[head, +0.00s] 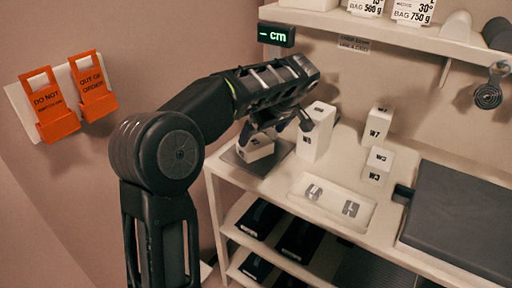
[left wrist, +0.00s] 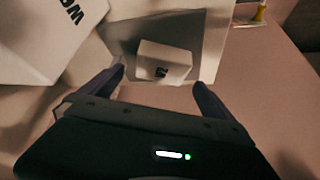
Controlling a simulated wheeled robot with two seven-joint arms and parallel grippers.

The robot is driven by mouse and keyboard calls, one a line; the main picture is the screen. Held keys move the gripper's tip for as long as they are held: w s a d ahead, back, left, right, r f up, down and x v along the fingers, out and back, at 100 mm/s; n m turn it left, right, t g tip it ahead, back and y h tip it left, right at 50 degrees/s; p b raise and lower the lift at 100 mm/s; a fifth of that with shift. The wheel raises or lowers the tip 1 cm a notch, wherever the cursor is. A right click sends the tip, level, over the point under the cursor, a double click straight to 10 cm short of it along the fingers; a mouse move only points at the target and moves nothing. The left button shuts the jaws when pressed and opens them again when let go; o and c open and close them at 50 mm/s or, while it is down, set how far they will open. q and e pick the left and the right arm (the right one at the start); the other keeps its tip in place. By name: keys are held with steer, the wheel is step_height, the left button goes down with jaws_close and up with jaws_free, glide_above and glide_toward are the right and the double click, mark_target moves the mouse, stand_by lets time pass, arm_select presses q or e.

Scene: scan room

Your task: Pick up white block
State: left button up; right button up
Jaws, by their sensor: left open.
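Several white blocks stand on the white shelf unit. One white block (head: 257,149) sits on a dark grey plate (head: 277,157), below my left gripper (head: 276,127). In the left wrist view this white block (left wrist: 163,62) lies ahead of and between the two fingertips of the open, empty left gripper (left wrist: 159,77); I cannot tell any contact. A taller white block (head: 315,138) stands right beside the gripper and also shows in the left wrist view (left wrist: 50,38). Farther right are a block marked W7 (head: 378,124) and blocks marked W3 (head: 379,160). My right gripper is not in view.
A shallow white tray (head: 333,215) with two grey marked shapes lies in front. A dark grey slab (head: 465,215) fills the right. A shelf (head: 400,34) and a small display (head: 276,34) hang above. Orange tags (head: 53,108) are on the left wall.

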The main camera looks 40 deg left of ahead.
mark_target(255, 142)
arm_select(q)
steer(key=shift+x, duration=0.8)
steer(key=shift+x, duration=2.65)
steer(key=shift+s+a+r, duration=0.1)
steer(key=shift+s, duration=0.1)
steer(key=c, duration=1.6)
steer(key=shift+r, duration=0.15)
